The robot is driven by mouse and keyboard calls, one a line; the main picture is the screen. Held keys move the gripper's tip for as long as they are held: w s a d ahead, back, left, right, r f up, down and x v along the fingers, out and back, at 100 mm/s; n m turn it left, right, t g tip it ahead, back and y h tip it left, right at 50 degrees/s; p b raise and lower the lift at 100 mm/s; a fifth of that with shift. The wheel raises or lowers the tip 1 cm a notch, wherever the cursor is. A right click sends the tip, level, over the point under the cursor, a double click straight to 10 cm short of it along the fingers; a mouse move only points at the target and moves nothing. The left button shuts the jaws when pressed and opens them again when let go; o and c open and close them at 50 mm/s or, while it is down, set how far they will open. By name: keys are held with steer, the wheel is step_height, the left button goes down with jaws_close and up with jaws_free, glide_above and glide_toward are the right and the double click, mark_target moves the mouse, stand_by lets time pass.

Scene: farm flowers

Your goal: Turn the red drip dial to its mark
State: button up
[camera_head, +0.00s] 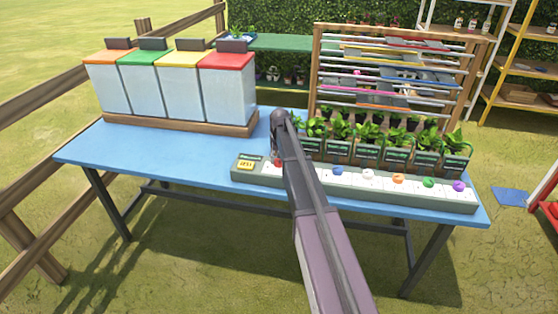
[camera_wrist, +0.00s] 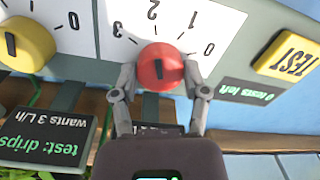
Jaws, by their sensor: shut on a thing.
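The red drip dial (camera_wrist: 160,68) sits on a white scale plate in the wrist view, with the numbers 0 to 3 printed around it upside down. A short dark line marks the dial's face; which number it indicates is unclear. My gripper (camera_wrist: 160,75) has one finger on each side of the dial and is closed on it. In the head view only a sliver of the red dial (camera_head: 277,163) shows beside my arm. A dark card at the lower left of the wrist view reads "wants 3 L/h".
A yellow dial (camera_wrist: 24,42) is left of the red one in the wrist view. A yellow TEST button (camera_wrist: 289,56) is at right, near a "0 tests left" display (camera_wrist: 252,93). Potted plants (camera_head: 395,145) stand behind the panel; lidded bins (camera_head: 175,88) stand at the blue table's left.

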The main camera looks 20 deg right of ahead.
steer(key=o, duration=1.1)
steer(key=shift+o, duration=0.2)
steer(key=shift+m, duration=0.5)
steer(key=m, duration=0.3)
steer(key=shift+m, duration=0.3)
steer(key=m, duration=0.3)
steer(key=shift+r+m, duration=0.1)
steer(key=shift+m, duration=0.2)
step_height(320, 180, up, 14)
steer(key=p, duration=1.4)
steer(key=s+a+f+n+b, duration=0.2)
steer(key=s+a+n, duration=0.1)
steer(key=s, duration=0.6)
steer(key=s+a+f+n+b, duration=0.2)
steer(key=s+a+n, duration=0.1)
steer(key=s, duration=0.6)
steer(key=s+a+f+n+b, duration=0.2)
steer(key=s+a, duration=0.3)
steer(key=s, duration=0.4)
steer(key=shift+a+f+n+b, duration=0.3)
steer(key=shift+a+f+n, duration=0.1)
steer(key=shift+n, duration=0.4)
